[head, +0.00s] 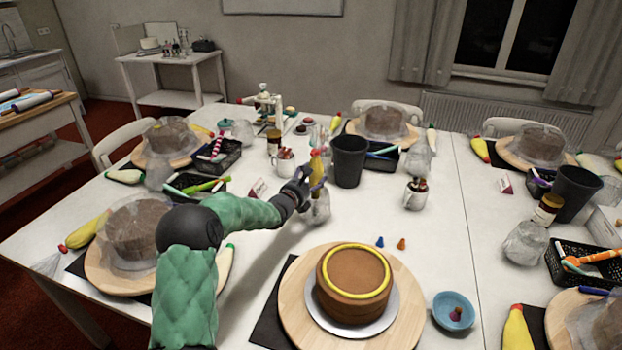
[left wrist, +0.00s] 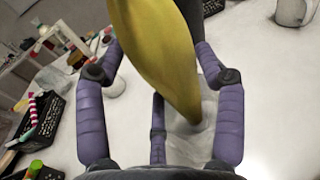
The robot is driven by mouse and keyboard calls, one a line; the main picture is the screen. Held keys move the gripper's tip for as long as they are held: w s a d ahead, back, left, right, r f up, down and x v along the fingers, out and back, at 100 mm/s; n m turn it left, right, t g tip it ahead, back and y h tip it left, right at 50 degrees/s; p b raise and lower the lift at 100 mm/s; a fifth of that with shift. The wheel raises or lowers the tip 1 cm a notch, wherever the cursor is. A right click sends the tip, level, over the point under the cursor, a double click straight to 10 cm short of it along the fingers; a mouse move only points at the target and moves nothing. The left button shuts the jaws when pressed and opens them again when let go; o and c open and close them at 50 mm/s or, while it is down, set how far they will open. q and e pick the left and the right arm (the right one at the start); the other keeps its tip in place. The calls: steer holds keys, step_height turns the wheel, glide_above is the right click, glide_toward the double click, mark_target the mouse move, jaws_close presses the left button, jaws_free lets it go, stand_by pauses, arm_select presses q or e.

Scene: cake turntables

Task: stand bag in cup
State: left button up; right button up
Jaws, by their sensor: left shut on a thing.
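My left gripper (head: 303,186) is shut on a yellow piping bag (head: 317,168), which also fills the upper middle of the left wrist view (left wrist: 165,55). The bag is roughly upright in the head view, with its red end up. A clear cup (head: 317,210) stands on the table just below the gripper. In the left wrist view the narrow end of the bag overlaps this clear cup (left wrist: 183,143). I cannot tell whether the tip is inside it or in front of it. My right gripper is not in view.
A black tumbler (head: 349,163) stands close behind and right of the gripper. A mug (head: 415,195) stands further right. A brown cake with a yellow ring (head: 354,283) is on a turntable in front. Black baskets (head: 196,186) and covered cakes crowd the left.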

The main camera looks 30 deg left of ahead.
arm_select(q)
steer(key=shift+f, duration=0.4)
steer(key=o, duration=0.8)
steer(key=shift+f, duration=0.1)
steer(key=shift+o, duration=0.3)
steer(key=shift+f, duration=0.15)
steer(key=shift+s, duration=0.1)
steer(key=shift+s+d+r, duration=0.1)
steer(key=shift+s+r, duration=0.2)
steer(key=shift+s, duration=0.6)
steer(key=shift+s+r, duration=0.3)
steer(key=shift+s, duration=0.55)
steer(key=shift+s+d+r, duration=0.1)
steer(key=shift+s+r, duration=0.2)
steer(key=shift+s, duration=0.6)
steer(key=s+r, duration=0.4)
steer(key=r, duration=0.2)
